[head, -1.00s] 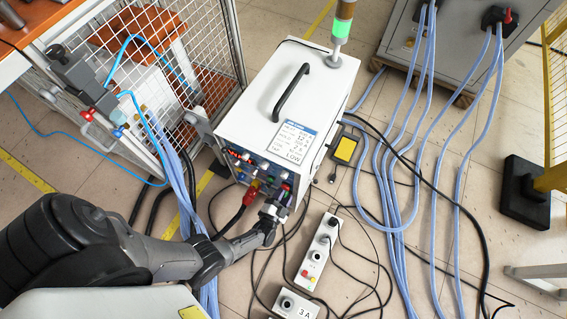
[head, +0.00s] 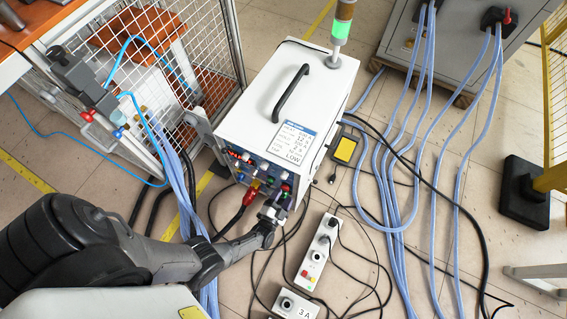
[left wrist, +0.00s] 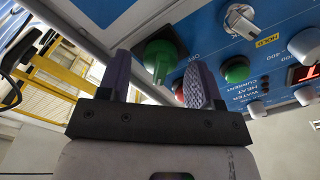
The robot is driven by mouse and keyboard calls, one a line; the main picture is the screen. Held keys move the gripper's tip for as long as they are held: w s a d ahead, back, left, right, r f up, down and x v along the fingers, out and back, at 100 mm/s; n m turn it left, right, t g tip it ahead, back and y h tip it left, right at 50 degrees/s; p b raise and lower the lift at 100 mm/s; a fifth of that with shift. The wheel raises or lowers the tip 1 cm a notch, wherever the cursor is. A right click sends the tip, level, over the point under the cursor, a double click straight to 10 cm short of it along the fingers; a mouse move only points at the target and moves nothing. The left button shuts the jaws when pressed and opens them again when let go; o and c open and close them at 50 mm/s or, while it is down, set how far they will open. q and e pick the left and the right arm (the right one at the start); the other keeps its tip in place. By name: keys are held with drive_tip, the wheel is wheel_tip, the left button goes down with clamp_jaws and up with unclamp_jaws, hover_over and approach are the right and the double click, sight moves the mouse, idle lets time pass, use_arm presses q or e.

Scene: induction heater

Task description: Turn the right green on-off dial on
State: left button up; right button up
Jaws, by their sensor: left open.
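The induction heater (head: 290,95) is a white box with a blue front panel of dials and buttons. In the left wrist view the panel (left wrist: 210,45) fills the upper right. A green dial (left wrist: 159,60) shows between the fingers of my left gripper (left wrist: 160,82), which is open around it; I cannot tell whether the fingers touch it. In the head view my left gripper (head: 275,208) is at the lower right of the panel and hides the dial there. A second green knob (left wrist: 235,70), a red one (left wrist: 180,90) and a white dial (left wrist: 241,20) are beside it. My right gripper is not in view.
A red connector with a black cable (head: 251,193) is close to the left of the gripper. A control box (head: 320,250) and loose cables lie on the floor to the right. A wire cage (head: 195,60) stands at left.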

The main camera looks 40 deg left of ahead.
use_arm(q)
drive_tip(key=p+v, duration=0.2)
drive_tip(key=v, duration=1.1)
idle(0.4)
